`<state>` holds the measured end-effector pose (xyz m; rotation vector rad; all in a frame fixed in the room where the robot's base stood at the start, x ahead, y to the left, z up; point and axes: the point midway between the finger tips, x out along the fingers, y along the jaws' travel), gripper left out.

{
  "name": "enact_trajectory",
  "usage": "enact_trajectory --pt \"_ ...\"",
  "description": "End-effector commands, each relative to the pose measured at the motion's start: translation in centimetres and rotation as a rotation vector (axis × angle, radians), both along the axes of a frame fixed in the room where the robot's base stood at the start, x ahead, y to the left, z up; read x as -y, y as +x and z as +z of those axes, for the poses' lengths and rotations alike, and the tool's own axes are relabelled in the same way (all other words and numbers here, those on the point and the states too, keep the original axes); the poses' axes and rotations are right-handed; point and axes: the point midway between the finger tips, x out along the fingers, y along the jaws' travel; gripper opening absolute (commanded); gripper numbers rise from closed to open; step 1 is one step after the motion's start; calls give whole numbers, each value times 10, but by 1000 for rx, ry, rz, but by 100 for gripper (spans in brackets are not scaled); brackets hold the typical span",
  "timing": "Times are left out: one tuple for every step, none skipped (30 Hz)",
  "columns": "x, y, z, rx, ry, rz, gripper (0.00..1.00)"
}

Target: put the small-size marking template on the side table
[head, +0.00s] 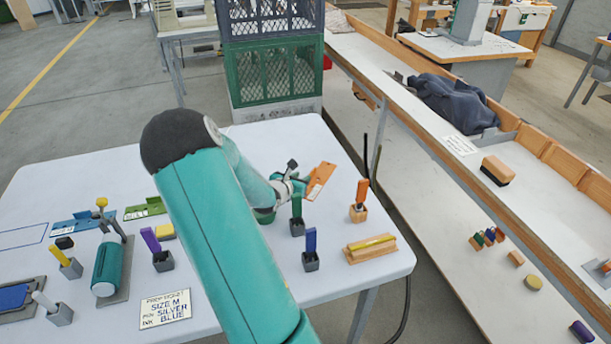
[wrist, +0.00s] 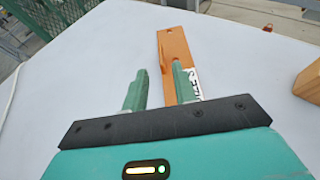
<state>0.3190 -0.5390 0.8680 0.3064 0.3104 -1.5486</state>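An orange flat template (head: 321,179) with dark print lies near the far right edge of the white table (head: 262,135). It also shows in the wrist view (wrist: 174,47), where its white printed label is partly covered. Its size marking is not readable. My gripper (head: 296,181) is beside it in the head view. In the wrist view my gripper (wrist: 158,72) has its fingers apart, the right finger overlapping the template. I cannot tell whether they touch. A blue template (head: 72,223) and a green template (head: 145,208) lie on the left. Which table is the side table is unclear.
Stacked crates (head: 272,75) rise behind. A long bench (head: 440,130) runs along the right.

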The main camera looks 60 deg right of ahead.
Motion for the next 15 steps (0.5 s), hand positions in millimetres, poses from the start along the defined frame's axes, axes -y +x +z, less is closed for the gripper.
enact_trajectory --pt "-4 0 2 2 0 0 28" --pt "-6 0 3 1 0 0 28" --pt "-8 0 3 1 1 -1 28" --pt "-8 -1 3 0 1 -1 28" --pt "-9 -1 3 0 1 -1 28" --pt "-9 -1 3 0 0 -1 28" --pt "-9 -1 3 0 0 -1 28" --pt "-9 -1 3 0 0 -1 28" --pt "-9 0 4 1 0 -2 28" --pt "-9 0 5 5 0 -3 28" --pt "-10 1 6 13 -1 -7 28" --pt "-13 3 11 33 -1 -16 28" --pt "-15 5 15 54 -2 -27 28" --pt "-19 7 20 81 -2 -41 28" --pt "-25 10 29 128 -1 -65 28"
